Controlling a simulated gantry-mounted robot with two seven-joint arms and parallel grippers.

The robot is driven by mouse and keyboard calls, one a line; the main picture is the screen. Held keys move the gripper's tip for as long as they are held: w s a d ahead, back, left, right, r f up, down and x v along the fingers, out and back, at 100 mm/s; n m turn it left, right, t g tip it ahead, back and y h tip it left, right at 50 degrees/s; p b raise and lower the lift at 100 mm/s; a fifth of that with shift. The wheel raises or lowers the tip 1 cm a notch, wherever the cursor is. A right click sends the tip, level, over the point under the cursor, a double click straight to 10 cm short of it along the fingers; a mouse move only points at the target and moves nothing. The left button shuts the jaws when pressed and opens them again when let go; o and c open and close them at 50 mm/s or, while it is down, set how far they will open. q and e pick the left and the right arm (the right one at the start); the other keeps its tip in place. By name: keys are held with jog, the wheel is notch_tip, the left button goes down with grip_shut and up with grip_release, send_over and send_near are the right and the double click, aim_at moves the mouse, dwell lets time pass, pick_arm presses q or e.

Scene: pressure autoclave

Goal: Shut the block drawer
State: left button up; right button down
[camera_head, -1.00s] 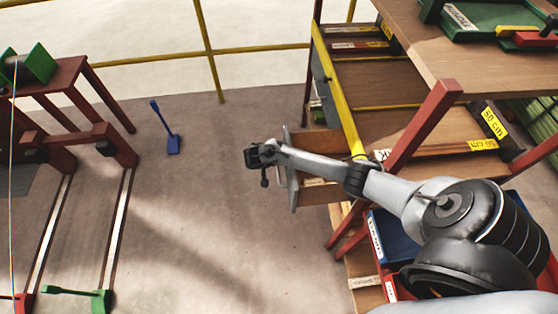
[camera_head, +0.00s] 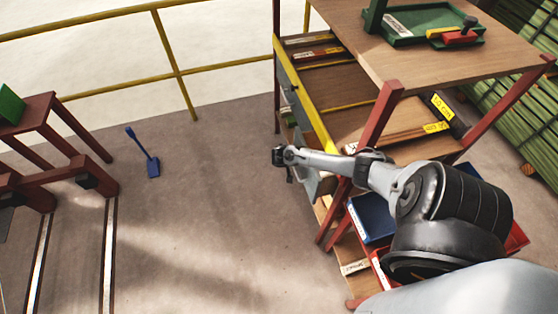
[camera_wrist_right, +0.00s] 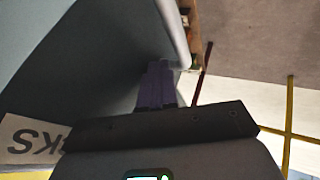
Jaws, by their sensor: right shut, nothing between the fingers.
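The block drawer (camera_head: 311,186) has a grey front and sits low in the shelf unit, partly hidden behind my right arm. Its front stands a little out from the shelf frame. In the right wrist view the grey panel (camera_wrist_right: 70,60) fills the left side, with a white label (camera_wrist_right: 33,138) ending in "CKS" upside down. My right gripper (camera_head: 290,174) is shut and empty, at the outer side of the drawer front. Its fingers (camera_wrist_right: 157,85) show dark against the panel; I cannot tell if they touch it. My left gripper is out of view.
The shelf unit has red posts (camera_head: 372,130) and a yellow-edged upper tray (camera_head: 312,110). A blue bin (camera_head: 372,217) lies below my arm. A green tray (camera_head: 425,22) sits on top. Floor (camera_head: 220,220) to the left is clear, except a blue tool (camera_head: 152,165).

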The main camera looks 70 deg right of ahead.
jog(key=s+d, duration=0.2)
jog(key=s+d+p, duration=0.1)
jog(key=s, duration=0.1)
jog(key=shift+s+d+f, duration=0.1)
jog(key=shift+s+d, duration=0.1)
jog(key=shift+d, duration=0.2)
jog(key=shift+p, duration=0.35)
